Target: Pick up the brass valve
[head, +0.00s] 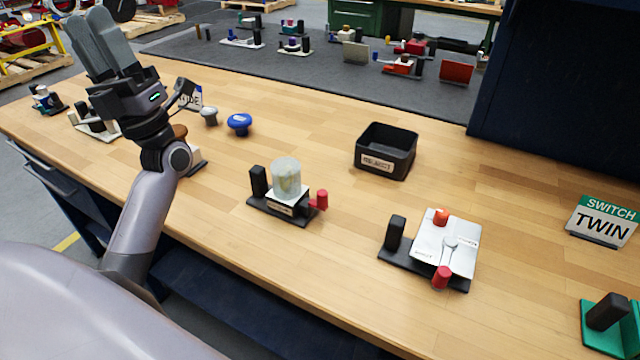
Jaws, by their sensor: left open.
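My left gripper (90,20) is raised at the upper left, fingers pointing up, open with nothing seen between them. It is well apart from the things on the wooden bench (330,255). I cannot single out a brass valve for certain. A cloudy clear cylinder (287,176) with something yellowish inside stands on a small black-based fixture (283,210) with a red knob. A brown rounded top (180,131) shows behind my left wrist, partly hidden. A grey knob (209,116) and a blue knob (239,124) stand nearby. My right gripper is out of view.
An open black bin (386,152) stands at the centre back. A silver plate fixture (445,248) with orange and red knobs is to its front right. A "SWITCH TWIN" sign (602,221) and a green fixture (610,318) are at the right. The bench front middle is clear.

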